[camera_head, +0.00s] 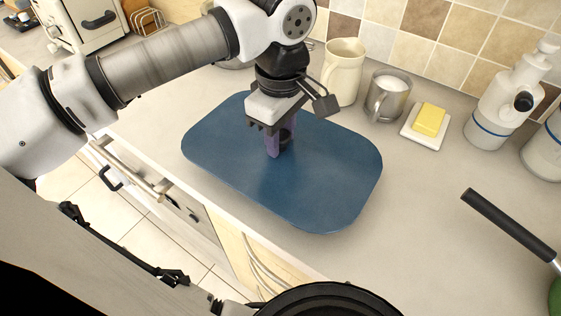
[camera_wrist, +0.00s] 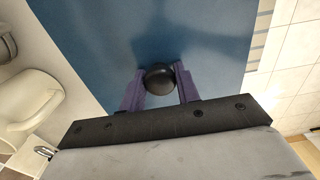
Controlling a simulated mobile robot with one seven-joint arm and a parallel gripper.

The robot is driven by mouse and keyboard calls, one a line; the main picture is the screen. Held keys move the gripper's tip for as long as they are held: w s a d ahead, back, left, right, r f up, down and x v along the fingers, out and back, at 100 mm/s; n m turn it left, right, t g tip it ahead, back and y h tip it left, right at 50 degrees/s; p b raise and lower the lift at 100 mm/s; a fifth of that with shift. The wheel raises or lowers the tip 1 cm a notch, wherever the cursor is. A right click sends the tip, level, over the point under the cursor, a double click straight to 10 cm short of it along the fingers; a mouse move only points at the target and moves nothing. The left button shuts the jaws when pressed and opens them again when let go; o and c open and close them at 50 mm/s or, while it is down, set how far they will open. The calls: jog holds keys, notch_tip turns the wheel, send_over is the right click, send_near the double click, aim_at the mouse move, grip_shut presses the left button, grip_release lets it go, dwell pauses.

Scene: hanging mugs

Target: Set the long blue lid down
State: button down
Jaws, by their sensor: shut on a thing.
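The long blue lid (camera_head: 325,190) is a flat, rounded rectangle with a dark round knob near its middle. It spans the counter's front part in the head view, level or nearly so. Whether it touches the counter I cannot tell. My gripper (camera_head: 276,148) points down at the lid's middle, its purple fingers shut on the knob. In the wrist view the black knob (camera_wrist: 160,79) sits between the fingertips, and the blue surface (camera_wrist: 100,45) fills the space beyond. My gripper hides part of the knob in the head view.
A cream mug (camera_head: 343,75), a grey mug (camera_head: 388,97) and butter on a white dish (camera_head: 424,138) stand behind the lid. A white dispenser (camera_head: 500,100) is farther right. A black pan handle (camera_head: 508,223) lies right. Bare counter (camera_head: 420,230) shows between lid and handle.

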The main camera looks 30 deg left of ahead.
aim_at(281, 153)
jog(key=shift+f+b, duration=1.3)
jog(key=shift+f, duration=1.05)
jog(key=shift+f, duration=0.1)
jog(key=shift+f+b, duration=0.15)
jog(key=shift+b, duration=0.15)
jog(key=c, duration=1)
grip_release()
jog(key=shift+r, duration=0.2)
notch_tip(281, 153, up, 12)
jog(key=shift+r, duration=0.1)
